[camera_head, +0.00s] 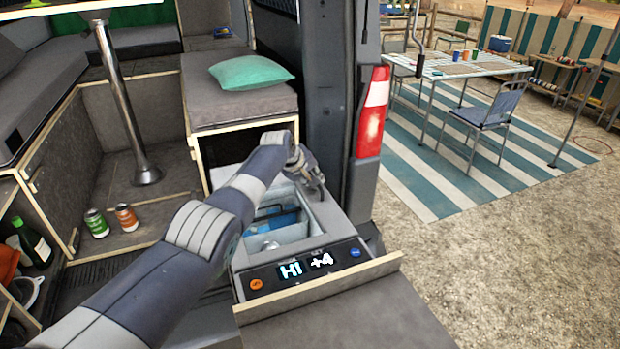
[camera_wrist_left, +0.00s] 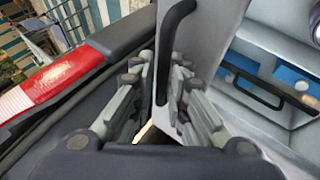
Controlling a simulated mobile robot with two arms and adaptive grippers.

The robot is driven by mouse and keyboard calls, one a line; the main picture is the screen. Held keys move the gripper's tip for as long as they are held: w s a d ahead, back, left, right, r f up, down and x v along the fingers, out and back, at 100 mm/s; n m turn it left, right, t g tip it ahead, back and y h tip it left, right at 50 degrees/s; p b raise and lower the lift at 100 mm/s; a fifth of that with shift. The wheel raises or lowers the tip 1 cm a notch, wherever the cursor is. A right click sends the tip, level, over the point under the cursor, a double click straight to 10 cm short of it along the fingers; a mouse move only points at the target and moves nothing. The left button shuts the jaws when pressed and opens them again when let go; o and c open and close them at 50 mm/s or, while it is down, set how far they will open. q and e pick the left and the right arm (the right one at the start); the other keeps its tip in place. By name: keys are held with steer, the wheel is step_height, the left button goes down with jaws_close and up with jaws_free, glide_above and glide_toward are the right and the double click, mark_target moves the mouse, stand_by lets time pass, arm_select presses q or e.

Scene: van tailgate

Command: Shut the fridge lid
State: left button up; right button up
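The fridge (camera_head: 263,282) sits at the van's rear with its top uncovered. Blue and pale contents show inside, and the wrist view shows its open interior (camera_wrist_left: 285,110). A grey panel (camera_wrist_left: 215,45) with a dark handle strip (camera_wrist_left: 163,60) stands beside the interior in the wrist view; it looks like the lid, but its tilt is unclear. My left gripper (camera_head: 316,178) is at the fridge's far right side. In the wrist view its fingers (camera_wrist_left: 163,85) lie either side of the handle strip; whether they press on it is unclear. My right gripper is not in view.
The red and white tail light (camera_head: 373,112) and van pillar stand close to the right of my gripper. A bench with a green cushion (camera_head: 251,72) is behind the fridge. Two cans (camera_head: 127,217) stand at left. A wooden-edged ledge (camera_head: 320,288) lies before the fridge.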

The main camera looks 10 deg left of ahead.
arm_select(q)
steer(key=shift+w+d+r, duration=0.2)
steer(key=shift+d+r, duration=0.1)
steer(key=shift+d, duration=0.35)
steer(key=shift+s+f, duration=0.1)
steer(key=shift+f, duration=0.1)
steer(key=shift+a, duration=0.1)
steer(key=shift+s+a+r, duration=0.1)
steer(key=shift+s+r, duration=0.2)
steer(key=shift+r, duration=0.2)
steer(key=v, duration=1.1)
steer(key=shift+a, duration=0.3)
steer(key=shift+w+f, duration=0.1)
